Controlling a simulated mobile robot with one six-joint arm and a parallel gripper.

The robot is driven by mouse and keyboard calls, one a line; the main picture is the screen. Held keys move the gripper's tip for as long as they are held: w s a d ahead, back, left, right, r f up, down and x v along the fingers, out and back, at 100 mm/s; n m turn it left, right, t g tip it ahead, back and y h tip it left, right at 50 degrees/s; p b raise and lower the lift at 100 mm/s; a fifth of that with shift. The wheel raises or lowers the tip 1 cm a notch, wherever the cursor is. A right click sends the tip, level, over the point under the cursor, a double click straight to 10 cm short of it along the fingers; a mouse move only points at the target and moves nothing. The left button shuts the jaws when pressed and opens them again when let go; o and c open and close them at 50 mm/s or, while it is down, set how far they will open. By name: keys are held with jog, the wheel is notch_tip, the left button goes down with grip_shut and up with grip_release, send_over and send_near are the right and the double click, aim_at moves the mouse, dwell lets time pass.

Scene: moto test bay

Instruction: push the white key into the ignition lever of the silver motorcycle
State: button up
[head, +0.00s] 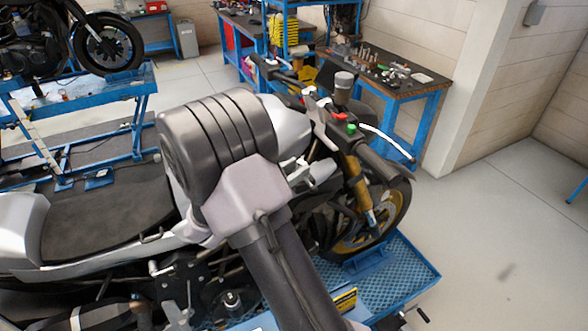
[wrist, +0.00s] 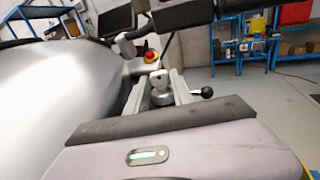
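The silver motorcycle (head: 292,130) stands on a blue lift, its front wheel to the right in the head view. In the head view my arm crosses in front of its tank and hides much of the middle. In the wrist view my gripper (wrist: 162,92) reaches over the bike beside the silver tank (wrist: 60,85), its two pale fingers apart. A silver round part (wrist: 161,84) shows between them; I cannot tell whether they touch it. A small lever with a black ball (wrist: 207,92) is just to the right. I cannot make out the white key or the ignition lever for certain.
A red button (wrist: 151,56) and the dark handlebar lie just beyond my gripper. A blue workbench (head: 400,80) with small parts stands behind the bike. Another motorcycle (head: 70,40) is on a lift at the back left. The floor at the right is open.

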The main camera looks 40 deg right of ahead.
jog(key=o, duration=0.4)
jog(key=s+a+p, duration=0.1)
jog(key=a, duration=1.6)
jog(key=s+f+m+g+y+b, duration=0.2)
jog(key=s+f+m+y+b, duration=0.4)
jog(key=s+m+b, duration=0.15)
jog(key=s+f+m+g+y+b, duration=0.1)
jog(key=s+f+m+y+b, duration=0.45)
jog(key=s, duration=0.35)
jog(key=a+f+m+t+y+b, duration=0.1)
jog(key=a+m+y, duration=0.1)
jog(key=s+a+f+m+t+y+b, duration=0.1)
jog(key=a+b, duration=0.1)
jog(key=s+a+f+m+t+y+b, duration=0.1)
jog(key=a+m+y+b, duration=0.1)
jog(key=a, duration=0.1)
jog(key=shift+a+f+m+y, duration=0.1)
jog(key=shift+f+m+y, duration=0.05)
jog(key=shift+m+y, duration=0.2)
jog(key=a+m+t+y+b, duration=0.1)
jog(key=a+m+t+b, duration=0.1)
jog(key=m+t, duration=0.1)
jog(key=a+r+m+t+y+b, duration=0.1)
jog(key=a, duration=0.1)
jog(key=shift+w+t+y, duration=0.3)
jog(key=shift+w, duration=0.1)
jog(key=shift+w+a+r+m, duration=0.15)
jog(key=shift+r+m, duration=0.1)
